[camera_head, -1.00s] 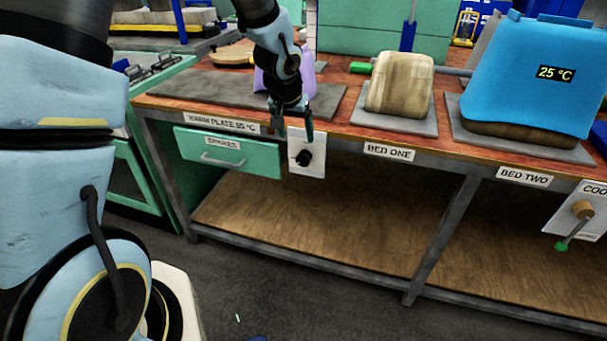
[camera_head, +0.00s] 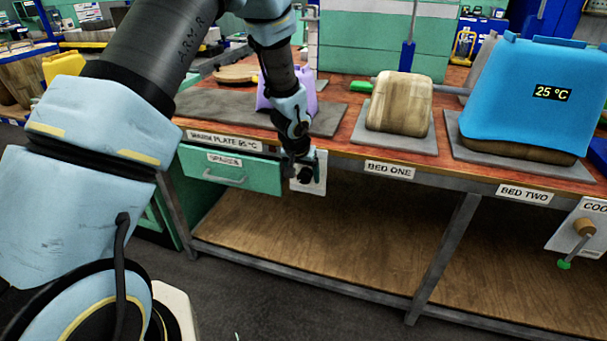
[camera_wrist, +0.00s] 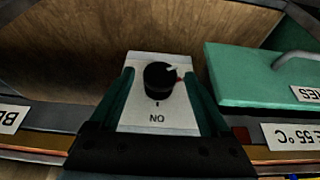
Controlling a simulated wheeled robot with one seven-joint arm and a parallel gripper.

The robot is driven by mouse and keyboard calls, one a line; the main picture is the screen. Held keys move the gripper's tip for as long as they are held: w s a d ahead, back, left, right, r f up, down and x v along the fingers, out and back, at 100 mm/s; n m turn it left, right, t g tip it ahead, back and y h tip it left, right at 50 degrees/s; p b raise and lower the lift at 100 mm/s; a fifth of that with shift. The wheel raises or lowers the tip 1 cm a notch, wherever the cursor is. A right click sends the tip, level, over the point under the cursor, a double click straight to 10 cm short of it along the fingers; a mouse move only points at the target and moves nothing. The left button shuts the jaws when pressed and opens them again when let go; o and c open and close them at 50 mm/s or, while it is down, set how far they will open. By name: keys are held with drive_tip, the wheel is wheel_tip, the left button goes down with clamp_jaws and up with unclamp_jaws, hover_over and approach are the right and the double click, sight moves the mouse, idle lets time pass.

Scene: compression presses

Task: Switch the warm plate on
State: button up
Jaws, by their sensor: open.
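The warm plate (camera_head: 215,106) is a flat grey slab on the bench, with a label (camera_head: 222,141) reading WARM PLATE below it. A white switch panel (camera_head: 318,182) hangs from the bench front beside the drawer. Its black rotary knob (camera_wrist: 158,80) has a pale pointer, aimed up and right in the wrist view, near a small red mark. The word ON shows upside down with a tick. My gripper (camera_head: 305,178) is at the panel. In the wrist view its open fingers (camera_wrist: 159,84) stand either side of the knob; contact is unclear.
A green drawer (camera_head: 232,172) marked SPARES is left of the panel. A purple object (camera_head: 303,104) stands on the warm plate. BED ONE (camera_head: 389,170) and BED TWO (camera_head: 526,194) are to the right. The space above the lower shelf (camera_head: 340,245) is clear.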

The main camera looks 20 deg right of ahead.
clamp_jaws()
idle(0.6)
